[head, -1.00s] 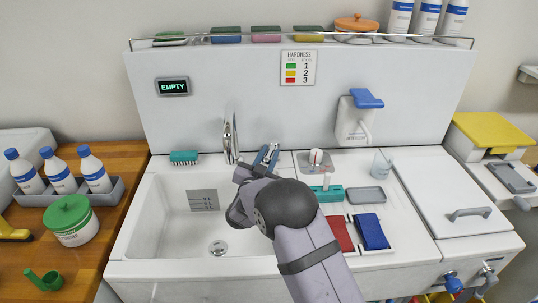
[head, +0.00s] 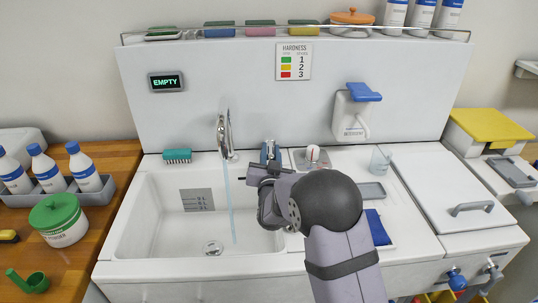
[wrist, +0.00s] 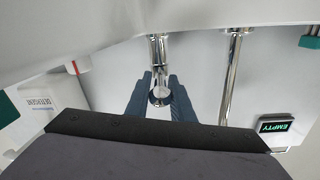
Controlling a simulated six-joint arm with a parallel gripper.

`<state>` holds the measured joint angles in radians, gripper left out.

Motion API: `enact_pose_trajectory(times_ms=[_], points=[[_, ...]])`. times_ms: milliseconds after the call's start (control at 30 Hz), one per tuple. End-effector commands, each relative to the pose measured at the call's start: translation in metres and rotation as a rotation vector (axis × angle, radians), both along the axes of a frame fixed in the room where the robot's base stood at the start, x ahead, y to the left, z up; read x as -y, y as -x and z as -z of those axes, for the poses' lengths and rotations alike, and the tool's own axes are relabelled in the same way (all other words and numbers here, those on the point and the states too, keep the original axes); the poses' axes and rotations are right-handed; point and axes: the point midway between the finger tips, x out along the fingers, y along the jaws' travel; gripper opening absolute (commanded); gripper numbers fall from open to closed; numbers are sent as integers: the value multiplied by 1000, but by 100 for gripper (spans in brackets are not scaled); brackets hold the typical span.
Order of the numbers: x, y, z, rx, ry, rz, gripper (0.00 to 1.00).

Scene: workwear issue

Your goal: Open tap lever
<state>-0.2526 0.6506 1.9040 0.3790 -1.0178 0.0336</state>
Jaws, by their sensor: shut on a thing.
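The chrome tap (head: 224,135) stands at the back of the white sink, and a thin stream of water (head: 228,205) runs from it into the basin. My gripper (head: 270,150) is just right of the tap, its blue fingers pointing to the back panel. In the wrist view the chrome tap lever (wrist: 158,55) runs down between the fingers, its round end showing, and my gripper (wrist: 160,85) is shut on it. The tap's upright pipe (wrist: 231,75) shows beside it. In the head view my arm and gripper hide most of the lever.
A detergent dispenser (head: 351,112) is on the panel at right. A display (head: 166,82) reads EMPTY. My arm covers part of the right counter.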

Motion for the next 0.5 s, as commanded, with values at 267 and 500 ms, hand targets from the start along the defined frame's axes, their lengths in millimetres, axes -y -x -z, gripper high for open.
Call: enact_pose_trajectory(times_ms=[267,500], points=[[0,0,-2,4,-2,3,32],[0,0,-1,1,0,2,32]])
